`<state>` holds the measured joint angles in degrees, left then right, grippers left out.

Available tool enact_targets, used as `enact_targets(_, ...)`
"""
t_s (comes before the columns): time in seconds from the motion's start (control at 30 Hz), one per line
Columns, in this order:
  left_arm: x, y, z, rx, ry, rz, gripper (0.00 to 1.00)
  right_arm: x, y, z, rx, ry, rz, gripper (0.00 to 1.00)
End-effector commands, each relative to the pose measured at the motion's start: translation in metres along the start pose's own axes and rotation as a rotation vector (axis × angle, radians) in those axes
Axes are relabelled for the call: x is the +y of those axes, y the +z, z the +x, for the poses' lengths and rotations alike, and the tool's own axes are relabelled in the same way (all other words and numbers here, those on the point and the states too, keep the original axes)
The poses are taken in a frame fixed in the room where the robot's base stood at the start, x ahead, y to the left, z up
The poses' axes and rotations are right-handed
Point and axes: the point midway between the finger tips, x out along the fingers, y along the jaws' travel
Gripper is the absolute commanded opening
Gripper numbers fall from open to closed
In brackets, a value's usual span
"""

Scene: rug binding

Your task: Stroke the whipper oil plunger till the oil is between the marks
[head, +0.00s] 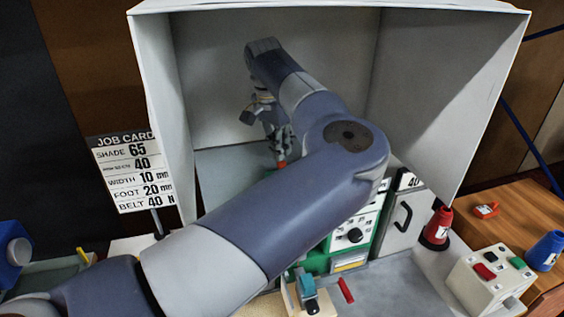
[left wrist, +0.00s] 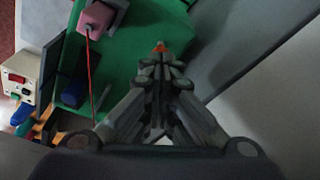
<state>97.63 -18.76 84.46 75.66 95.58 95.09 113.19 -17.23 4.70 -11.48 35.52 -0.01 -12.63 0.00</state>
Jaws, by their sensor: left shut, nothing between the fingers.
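My left gripper (head: 280,150) is shut and empty inside the pale booth, its fingers pointing down. In the left wrist view its fingers (left wrist: 161,66) come together just in front of a small orange-red tip (left wrist: 160,47) over the green machine (left wrist: 122,62). That may be the plunger; I cannot tell whether the fingers touch it. The tip also shows as a small red spot below the gripper in the head view (head: 281,164). My left arm hides much of the machine. I cannot make out the oil level or its marks. My right gripper is out of view.
The pale booth (head: 445,90) walls in the back and sides. A job card (head: 132,171) stands at left. A dial panel (head: 352,235), a red cone (head: 437,226) and a button box (head: 490,277) are at right. A pink block (left wrist: 97,17) with a red strand sits on the green machine.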

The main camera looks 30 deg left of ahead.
Motion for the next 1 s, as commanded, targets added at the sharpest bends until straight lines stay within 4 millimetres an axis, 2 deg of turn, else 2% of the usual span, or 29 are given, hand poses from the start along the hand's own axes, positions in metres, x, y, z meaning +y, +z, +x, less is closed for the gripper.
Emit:
enact_targets(0.27, 0.000, 0.000, 0.002, 0.000, 0.000, 0.000, 0.00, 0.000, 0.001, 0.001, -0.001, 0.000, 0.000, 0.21)
enact_targets(1.0, 0.000, 0.005, 0.024, 0.000, 0.001, 0.000, 0.00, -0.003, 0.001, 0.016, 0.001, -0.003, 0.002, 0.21)
